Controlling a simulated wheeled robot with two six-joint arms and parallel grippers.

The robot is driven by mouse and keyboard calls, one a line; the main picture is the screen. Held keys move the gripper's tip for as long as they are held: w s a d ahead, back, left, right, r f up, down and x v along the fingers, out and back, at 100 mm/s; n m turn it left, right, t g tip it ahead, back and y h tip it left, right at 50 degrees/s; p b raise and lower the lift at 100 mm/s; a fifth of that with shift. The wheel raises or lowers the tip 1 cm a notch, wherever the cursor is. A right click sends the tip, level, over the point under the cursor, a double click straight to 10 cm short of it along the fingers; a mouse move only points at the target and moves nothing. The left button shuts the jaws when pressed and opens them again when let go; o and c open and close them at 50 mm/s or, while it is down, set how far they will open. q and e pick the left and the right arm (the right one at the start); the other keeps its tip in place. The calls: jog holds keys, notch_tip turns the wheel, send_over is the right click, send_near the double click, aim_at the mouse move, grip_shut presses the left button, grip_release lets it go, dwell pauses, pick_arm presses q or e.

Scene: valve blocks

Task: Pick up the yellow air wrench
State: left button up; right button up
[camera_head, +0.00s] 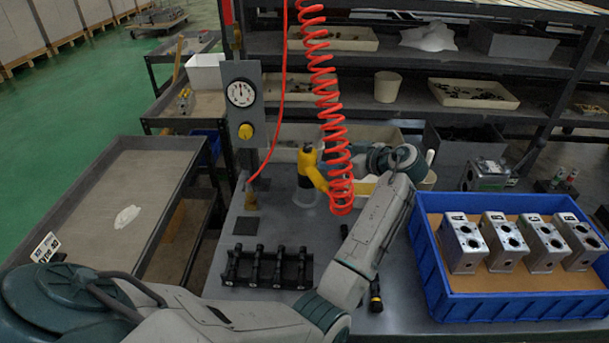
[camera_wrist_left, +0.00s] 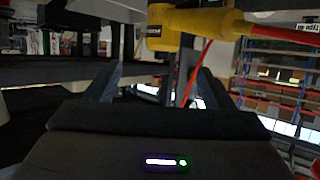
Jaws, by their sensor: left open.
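In the left wrist view, the yellow wrench (camera_wrist_left: 168,27) shows at the top, above and beyond my fingers. My left gripper (camera_head: 347,163) is to the right of the wrench, partly hidden behind the coiled red hose. In the wrist view, my left gripper (camera_wrist_left: 155,83) has its two fingers spread apart with nothing between them. I cannot tell the exact gap to the wrench. My right gripper is not in view.
A coiled red air hose (camera_head: 328,95) hangs in front of my left gripper. A gauge panel (camera_head: 243,110) stands left of the wrench. A black rack (camera_head: 268,268) sits in front. A blue crate (camera_head: 440,285) with several metal valve blocks (camera_head: 463,243) is at the right.

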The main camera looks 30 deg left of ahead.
aim_at(315, 157)
pick_arm(q)
jog(key=p+x, duration=0.2)
jog(key=x, duration=0.3)
jog(key=shift+a+r, duration=0.1)
jog(key=shift+a, duration=0.15)
jog(key=p+x, duration=0.2)
jog(key=x, duration=0.2)
jog(key=shift+s+a+f+p, duration=0.2)
jog(key=shift+a+f+p, duration=0.1)
jog(key=shift+f+p, duration=0.1)
jog(key=shift+a+f, duration=0.2)
jog(key=shift+f, duration=0.05)
jog(key=shift+w+d, duration=0.1)
jog(key=shift+c, duration=0.8)
jog(key=c, duration=1.1)
jog(key=shift+r, duration=0.15)
jog(key=shift+c, duration=0.6)
